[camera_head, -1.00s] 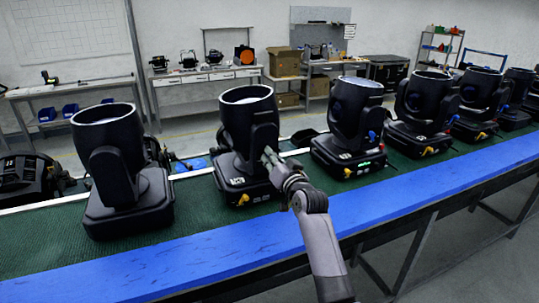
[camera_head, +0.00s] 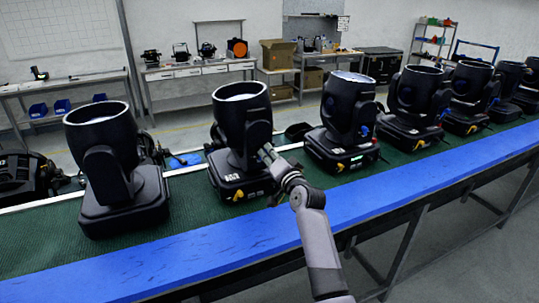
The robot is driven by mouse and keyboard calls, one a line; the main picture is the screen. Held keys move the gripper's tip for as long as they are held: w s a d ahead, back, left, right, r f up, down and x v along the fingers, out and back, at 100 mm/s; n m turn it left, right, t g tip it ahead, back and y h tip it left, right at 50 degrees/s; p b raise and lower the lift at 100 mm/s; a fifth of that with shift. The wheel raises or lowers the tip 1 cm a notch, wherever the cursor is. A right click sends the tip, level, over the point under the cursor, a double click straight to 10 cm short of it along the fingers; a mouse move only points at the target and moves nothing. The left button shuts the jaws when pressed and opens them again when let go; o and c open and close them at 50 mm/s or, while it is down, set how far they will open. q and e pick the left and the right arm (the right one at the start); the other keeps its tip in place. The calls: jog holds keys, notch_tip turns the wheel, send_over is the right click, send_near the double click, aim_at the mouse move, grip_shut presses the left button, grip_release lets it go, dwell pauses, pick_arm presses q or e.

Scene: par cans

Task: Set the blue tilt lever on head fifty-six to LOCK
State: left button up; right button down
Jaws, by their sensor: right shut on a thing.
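Several black moving heads stand in a row on a green conveyor. My right gripper (camera_head: 265,152) reaches the right side of the second moving head (camera_head: 240,130) from the left, at the yoke arm. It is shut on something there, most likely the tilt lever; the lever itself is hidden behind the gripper. This head is tilted slightly, its lens ring facing up. A yellow part (camera_head: 238,195) shows low on its base. No head number can be read. My left gripper is not in view.
Another moving head (camera_head: 110,150) stands to the left and one (camera_head: 345,110) close to the right of my arm. A blue rail (camera_head: 200,247) runs along the conveyor's front. Workbenches (camera_head: 200,70) stand behind, with floor between.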

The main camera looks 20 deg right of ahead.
jog(key=c, duration=1.6)
grip_release()
jog(key=s, duration=1.2)
jog(key=shift+d, duration=0.2)
